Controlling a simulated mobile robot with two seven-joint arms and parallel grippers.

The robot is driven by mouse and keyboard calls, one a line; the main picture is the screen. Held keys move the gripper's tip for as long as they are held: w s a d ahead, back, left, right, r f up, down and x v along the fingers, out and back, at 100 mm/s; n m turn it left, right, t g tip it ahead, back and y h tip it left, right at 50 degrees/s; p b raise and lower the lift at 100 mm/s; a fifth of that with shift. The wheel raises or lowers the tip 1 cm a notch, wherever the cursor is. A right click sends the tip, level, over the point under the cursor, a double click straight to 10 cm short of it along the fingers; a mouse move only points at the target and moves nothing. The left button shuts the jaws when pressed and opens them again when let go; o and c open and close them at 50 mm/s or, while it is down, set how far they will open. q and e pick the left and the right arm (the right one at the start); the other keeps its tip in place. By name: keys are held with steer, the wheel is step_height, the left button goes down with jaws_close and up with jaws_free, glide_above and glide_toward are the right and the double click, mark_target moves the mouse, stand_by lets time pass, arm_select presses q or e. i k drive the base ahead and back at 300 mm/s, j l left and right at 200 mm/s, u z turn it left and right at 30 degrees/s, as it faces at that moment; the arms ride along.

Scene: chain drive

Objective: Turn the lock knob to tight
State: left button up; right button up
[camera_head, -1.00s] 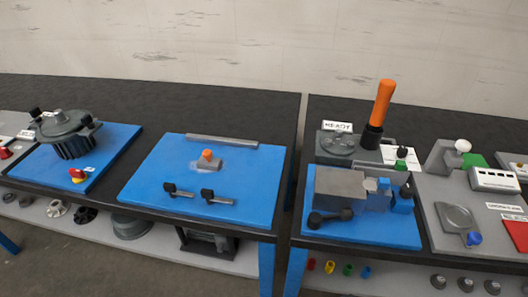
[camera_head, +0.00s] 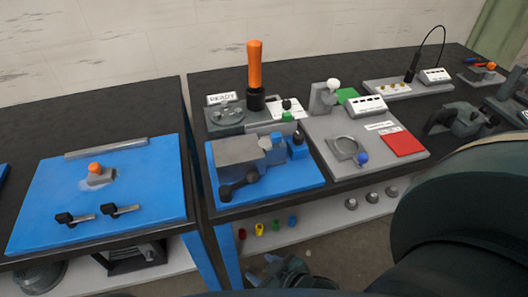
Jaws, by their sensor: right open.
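No knob in view carries a readable "tight" mark, so I cannot tell which is the lock knob. An orange-topped knob (camera_head: 95,168) stands on a grey block on the left blue board (camera_head: 150,200). A dark lever with round ends (camera_head: 238,187) lies at the front of the middle blue board (camera_head: 280,193). A white ball knob (camera_head: 333,84) and a blue knob (camera_head: 362,158) are on the grey station to its right. My right gripper (camera_head: 277,268) is open and empty, low in front of the table, apart from all knobs. My left gripper is out of view.
A tall orange handle (camera_head: 254,66) rises behind the middle board, by a READY sign (camera_head: 221,98). A red plate (camera_head: 403,144) lies on the grey station. A gap separates the two tables. My right arm hides the lower right.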

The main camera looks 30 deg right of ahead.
mark_target(298, 137)
steer(key=z, duration=1.25)
